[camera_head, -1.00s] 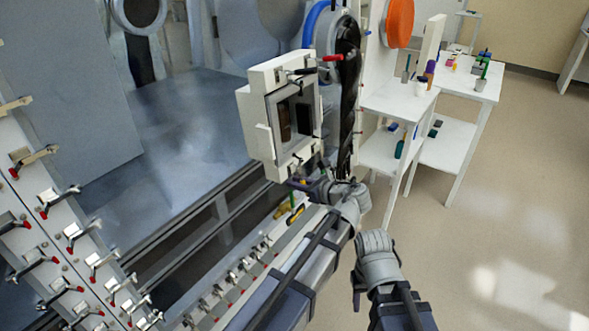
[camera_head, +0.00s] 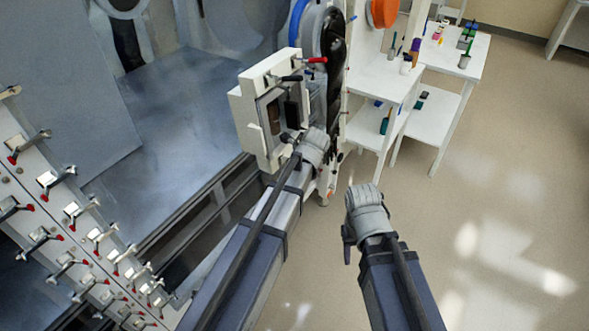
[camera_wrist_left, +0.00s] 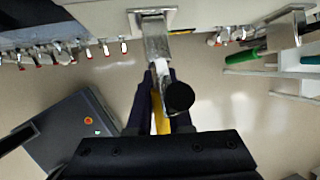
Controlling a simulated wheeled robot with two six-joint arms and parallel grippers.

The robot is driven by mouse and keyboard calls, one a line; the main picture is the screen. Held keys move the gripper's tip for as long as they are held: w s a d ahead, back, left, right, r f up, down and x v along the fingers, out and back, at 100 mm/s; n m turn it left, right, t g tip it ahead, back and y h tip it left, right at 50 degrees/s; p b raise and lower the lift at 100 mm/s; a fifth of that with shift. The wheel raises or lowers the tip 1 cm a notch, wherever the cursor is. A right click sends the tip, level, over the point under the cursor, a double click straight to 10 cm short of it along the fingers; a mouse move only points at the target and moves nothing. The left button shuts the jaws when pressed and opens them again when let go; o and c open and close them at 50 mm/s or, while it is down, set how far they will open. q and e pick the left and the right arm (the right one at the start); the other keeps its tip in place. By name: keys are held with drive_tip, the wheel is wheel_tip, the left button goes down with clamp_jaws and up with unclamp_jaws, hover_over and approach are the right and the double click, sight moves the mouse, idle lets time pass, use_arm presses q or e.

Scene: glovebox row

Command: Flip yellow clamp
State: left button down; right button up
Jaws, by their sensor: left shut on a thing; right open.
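The yellow clamp (camera_wrist_left: 160,115) shows in the left wrist view as a yellow strip between dark fingers, below a metal bracket (camera_wrist_left: 155,38) and beside a black round knob (camera_wrist_left: 180,97). My left gripper (camera_wrist_left: 165,108) is shut on it. In the head view the left arm reaches the lower right of a white box-shaped frame, and the arm hides most of its gripper and the clamp. My right gripper (camera_head: 350,238) is open and empty, low over the floor, apart from everything.
The white box-shaped frame (camera_head: 247,110) stands close to the left hand. Rows of red-tipped toggle clamps (camera_head: 58,178) line the panel at left. White shelves (camera_head: 378,75) with small items stand behind at right. The floor (camera_head: 510,160) at right is clear.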

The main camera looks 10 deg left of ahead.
use_arm(q)
drive_tip(key=shift+s+d+r+h, duration=0.1)
drive_tip(key=shift+d+h, duration=0.05)
drive_tip(key=shift+h, duration=0.25)
drive_tip(key=shift+g+p, duration=0.3)
drive_tip(key=c, duration=0.8)
unclamp_jaws()
drive_tip(key=shift+c, duration=0.2)
drive_tip(key=shift+r, duration=0.15)
drive_tip(key=p+v, duration=0.7)
drive_tip(key=shift+r, duration=0.25)
drive_tip(key=shift+s, duration=0.1)
